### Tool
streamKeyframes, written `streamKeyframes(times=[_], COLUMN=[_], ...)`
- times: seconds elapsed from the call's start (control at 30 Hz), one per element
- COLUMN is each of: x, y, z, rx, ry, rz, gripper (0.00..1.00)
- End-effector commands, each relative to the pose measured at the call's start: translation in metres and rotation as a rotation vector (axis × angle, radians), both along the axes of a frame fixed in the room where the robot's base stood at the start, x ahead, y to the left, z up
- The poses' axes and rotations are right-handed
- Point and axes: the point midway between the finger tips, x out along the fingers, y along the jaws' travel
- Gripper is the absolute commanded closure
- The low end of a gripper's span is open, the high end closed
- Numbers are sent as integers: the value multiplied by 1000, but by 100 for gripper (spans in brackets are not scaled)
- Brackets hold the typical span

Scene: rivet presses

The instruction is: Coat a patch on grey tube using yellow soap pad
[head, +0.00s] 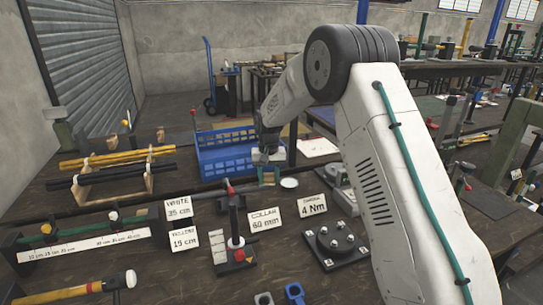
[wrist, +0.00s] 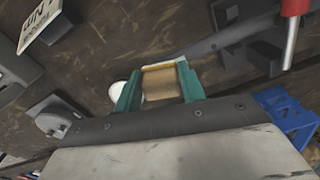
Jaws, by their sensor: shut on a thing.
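My gripper (wrist: 160,88) shows in the wrist view with its green fingers shut on the tan-yellow soap pad (wrist: 160,84). In the head view my gripper (head: 269,176) points down above the table, in front of the blue crate; the pad is hard to make out there. A dark grey tube (wrist: 232,35) runs across the upper right of the wrist view, beyond the fingertips, with dark blocks near its right part. I cannot tell the gap between pad and tube.
A blue crate (head: 226,155) stands behind my gripper. A small white dish (head: 289,183) lies beside it. A rack with yellow and black tubes (head: 115,170) is at left.

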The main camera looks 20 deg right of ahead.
Motion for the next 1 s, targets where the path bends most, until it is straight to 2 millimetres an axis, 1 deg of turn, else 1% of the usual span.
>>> streamKeyframes(times=[0.03,0.07,0.17,0.2,0.7,0.83,1.0], x=[0,0,1,0,0,0,0], y=[-4,-3,-3,-3,-5,-6,-6], z=[-1,3,25,29,73,81,84], rx=[0,0,0,0,0,0,0], ry=[1,-1,-5,-2,-2,0,0], rz=[0,1,1,1,-2,-2,-3], gripper=[78,78,78,78,78,78,78])
